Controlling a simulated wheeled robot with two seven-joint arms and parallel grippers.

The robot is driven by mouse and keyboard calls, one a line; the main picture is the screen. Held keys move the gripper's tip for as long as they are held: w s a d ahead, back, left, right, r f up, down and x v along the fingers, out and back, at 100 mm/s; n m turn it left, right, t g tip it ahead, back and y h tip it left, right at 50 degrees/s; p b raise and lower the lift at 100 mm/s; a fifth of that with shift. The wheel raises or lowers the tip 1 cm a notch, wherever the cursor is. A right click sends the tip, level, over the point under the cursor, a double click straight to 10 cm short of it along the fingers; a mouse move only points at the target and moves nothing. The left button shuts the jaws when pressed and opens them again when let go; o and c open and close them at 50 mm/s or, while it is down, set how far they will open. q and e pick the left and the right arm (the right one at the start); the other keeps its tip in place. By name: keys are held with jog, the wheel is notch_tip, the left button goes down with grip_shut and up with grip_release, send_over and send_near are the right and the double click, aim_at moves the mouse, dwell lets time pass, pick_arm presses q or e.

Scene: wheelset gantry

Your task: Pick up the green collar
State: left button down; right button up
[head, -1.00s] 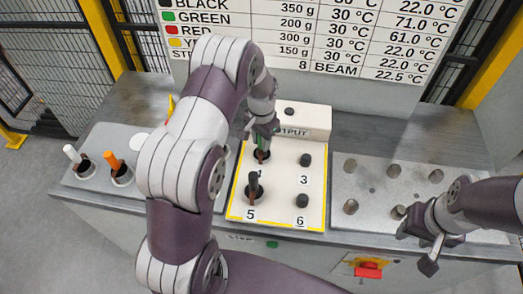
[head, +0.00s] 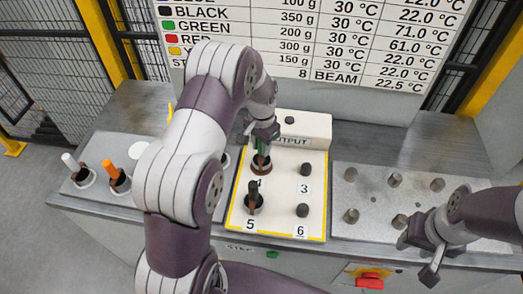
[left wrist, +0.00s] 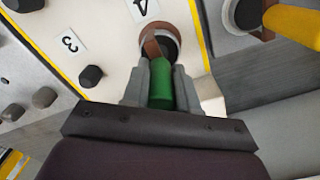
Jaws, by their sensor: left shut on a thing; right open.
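The green collar (left wrist: 161,88) is a short green cylinder. In the left wrist view it lies between the two fingers of my left gripper (left wrist: 161,80), which is shut on it. A brown piece (left wrist: 152,46) shows just beyond it, at a dark round socket (left wrist: 172,40) beside the label 4. In the head view my left gripper (head: 263,140) is above that socket on the white panel (head: 282,190), and the fingers mostly hide the collar. I cannot tell whether it is clear of the socket. My right gripper (head: 420,258) is open and empty at the right.
Black knobs (head: 305,169) stand near labels 3 and 6, and a dark handle (head: 253,195) stands near label 5. White (head: 70,162) and orange (head: 111,170) handles stand at the left. A metal plate with pegs (head: 395,180) is at the right. A red switch (head: 370,281) is on the front.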

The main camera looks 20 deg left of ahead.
pick_arm(q)
jog(key=r, duration=0.1)
jog(key=s+r+b, duration=0.1)
jog(key=shift+a+r, duration=0.1)
jog(key=shift+r, duration=0.3)
jog(key=s+a+r+p, duration=0.2)
jog(key=s+r, duration=0.8)
jog(key=r, duration=0.1)
jog(key=shift+s+a+r+p, duration=0.15)
jog(key=shift+s+r+p, duration=0.05)
jog(key=shift+r+p, duration=0.15)
jog(key=shift+f, duration=0.1)
